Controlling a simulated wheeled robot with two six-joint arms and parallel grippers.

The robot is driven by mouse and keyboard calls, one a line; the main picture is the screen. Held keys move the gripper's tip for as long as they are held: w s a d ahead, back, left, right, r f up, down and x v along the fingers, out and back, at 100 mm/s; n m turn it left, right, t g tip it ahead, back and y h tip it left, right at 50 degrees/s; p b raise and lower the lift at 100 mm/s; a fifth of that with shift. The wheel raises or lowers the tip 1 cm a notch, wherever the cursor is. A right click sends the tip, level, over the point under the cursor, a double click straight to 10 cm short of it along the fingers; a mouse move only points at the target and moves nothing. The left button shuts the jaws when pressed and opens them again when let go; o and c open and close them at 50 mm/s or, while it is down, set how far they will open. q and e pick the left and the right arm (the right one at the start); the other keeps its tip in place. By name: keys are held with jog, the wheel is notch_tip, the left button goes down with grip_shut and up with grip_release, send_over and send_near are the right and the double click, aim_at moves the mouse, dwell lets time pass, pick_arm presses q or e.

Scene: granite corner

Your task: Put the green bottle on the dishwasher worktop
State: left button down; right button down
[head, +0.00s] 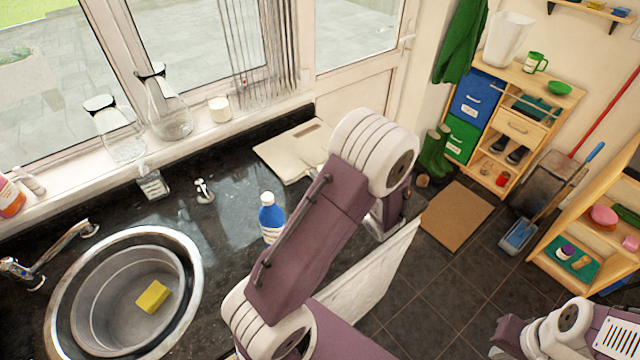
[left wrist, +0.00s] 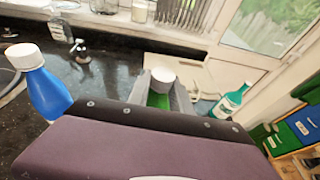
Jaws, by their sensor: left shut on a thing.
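My left gripper (left wrist: 164,94) is shut on the green bottle (left wrist: 158,100), whose white cap shows between the fingers in the left wrist view. Most of its body is hidden by my wrist. In the head view my left arm covers the bottle, and only part of my left gripper (head: 387,216) shows at the arm's far side. The dark granite worktop (head: 225,208) runs along the window. A white panel (head: 375,275) hangs at its right end; I cannot tell whether it is the dishwasher's. Only links of my right arm show at lower right.
A blue bottle (head: 271,220) with a white cap stands on the worktop beside my left arm. A teal bottle (left wrist: 231,101) stands right of the gripper in the wrist view. A sink (head: 190,325) with a yellow sponge (head: 152,297) is at left. A pale board (head: 292,150) lies near the window.

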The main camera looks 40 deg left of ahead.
pick_arm(q)
jog(key=shift+a+f, duration=0.3)
jog(key=shift+a, duration=0.25)
jog(key=shift+s+d+f, duration=0.1)
jog(key=shift+f, duration=2)
jog(key=c, duration=1.2)
grip_release()
jog(key=shift+o, duration=0.2)
